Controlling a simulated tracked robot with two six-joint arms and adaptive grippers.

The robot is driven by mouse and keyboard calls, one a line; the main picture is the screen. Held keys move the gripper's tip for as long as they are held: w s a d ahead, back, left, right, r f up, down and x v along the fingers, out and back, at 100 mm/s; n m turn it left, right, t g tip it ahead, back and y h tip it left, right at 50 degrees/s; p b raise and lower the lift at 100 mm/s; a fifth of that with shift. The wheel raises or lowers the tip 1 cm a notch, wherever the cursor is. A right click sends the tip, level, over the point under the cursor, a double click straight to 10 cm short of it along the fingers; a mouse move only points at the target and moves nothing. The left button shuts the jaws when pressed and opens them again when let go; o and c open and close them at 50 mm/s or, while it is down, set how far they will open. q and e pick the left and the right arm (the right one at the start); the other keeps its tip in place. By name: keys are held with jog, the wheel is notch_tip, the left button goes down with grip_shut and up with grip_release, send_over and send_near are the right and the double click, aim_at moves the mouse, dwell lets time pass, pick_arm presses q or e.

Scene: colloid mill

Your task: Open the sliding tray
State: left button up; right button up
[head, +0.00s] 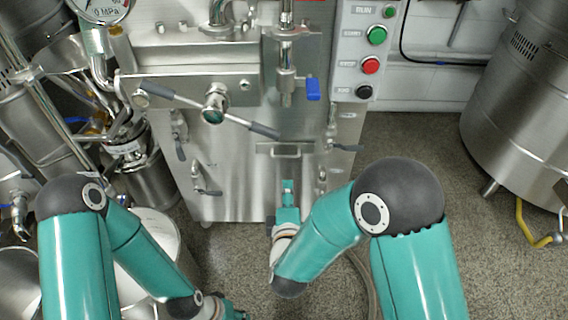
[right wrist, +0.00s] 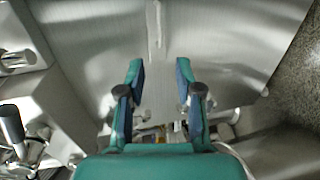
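The sliding tray's front is a steel panel on the lower face of the machine, with a bar handle (head: 286,150). What looks like the same handle shows in the right wrist view (right wrist: 156,24), ahead of the fingers. My right gripper (head: 288,186) is just below the handle in the head view. In the right wrist view my right gripper (right wrist: 159,72) is open, with two teal fingers apart and nothing between them. The fingertips are short of the handle. My left gripper (head: 232,312) shows only partly at the bottom edge, and its fingers cannot be made out.
A lever with grey grips (head: 252,127) crosses the machine above the handle. A blue valve handle (head: 313,89) and a button panel (head: 366,50) are at upper right. A large steel vessel (head: 525,110) stands at right. Speckled floor (head: 420,140) is open between it and the machine.

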jog(key=b+x, duration=0.4)
jog(key=x, duration=1.1)
jog(key=shift+w, duration=0.15)
jog(key=shift+f, duration=0.15)
jog(key=c, duration=0.6)
grip_shut()
